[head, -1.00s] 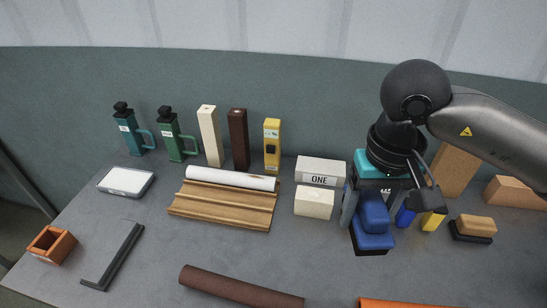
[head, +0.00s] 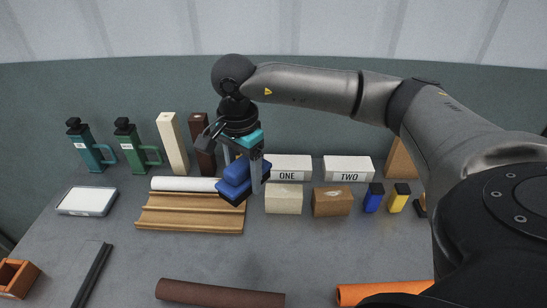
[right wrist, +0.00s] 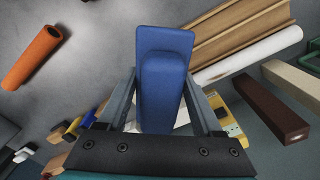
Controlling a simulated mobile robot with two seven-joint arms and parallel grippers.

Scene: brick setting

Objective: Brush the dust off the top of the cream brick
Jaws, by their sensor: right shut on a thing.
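The cream brick (head: 284,198) lies on the grey table, in front of a white block marked ONE (head: 288,175). Its pale top faces up; I cannot tell how much dust is on it. My right gripper (head: 243,176) is shut on a blue brush (head: 234,180) with a dark underside. The brush is tilted and shows just left of the cream brick, near the right end of a wooden moulding. It also fills the middle of the right wrist view (right wrist: 163,85), between my two fingers. The cream brick cannot be made out there. My left gripper is not in view.
A brown brick (head: 332,202) sits right of the cream one, with blue (head: 373,198) and yellow (head: 399,198) pieces beyond. A block marked TWO (head: 348,169) stands behind. The wooden moulding (head: 190,220) and white roll (head: 183,184) lie left. Table in front is clear down to the brown roll (head: 220,293).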

